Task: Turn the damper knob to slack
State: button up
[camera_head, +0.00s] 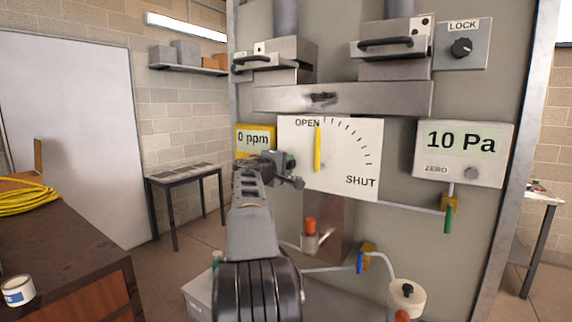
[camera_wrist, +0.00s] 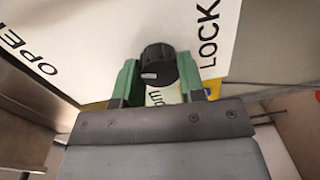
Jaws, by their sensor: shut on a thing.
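The damper knob (camera_wrist: 157,66) is a small black ribbed knob on a white plate, with a pale mark pointing left in the wrist view. My gripper (camera_head: 289,166) reaches the left edge of the white dial plate (camera_head: 345,150) in the head view and hides the knob there. Its green fingers stand on either side of the knob in the wrist view, shut on it. The word LOCK shows right of the knob in the wrist view. No slack label is visible. A yellow pointer (camera_head: 317,149) on the dial stands upright, near OPEN.
A yellow 0 ppm meter (camera_head: 255,139) is close behind my gripper. A 10 Pa gauge (camera_head: 464,153) is to the right. Another black knob (camera_head: 461,47) sits on a LOCK panel at upper right. Valves and pipes lie below. A wooden bench (camera_head: 75,240) stands at left.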

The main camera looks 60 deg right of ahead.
jog(key=shift+n, duration=0.6)
dwell(0.3)
jog(key=o, duration=0.9)
jog(key=a+b, duration=0.1)
jog(key=a, duration=0.3)
jog(key=a+b, duration=0.1)
jog(key=a, duration=0.4)
jog(key=a+b, duration=0.1)
jog(key=a, duration=0.3)
jog(key=shift+w+a+r, duration=0.15)
jog(key=shift+a+r, duration=0.1)
jog(key=shift+a, duration=0.15)
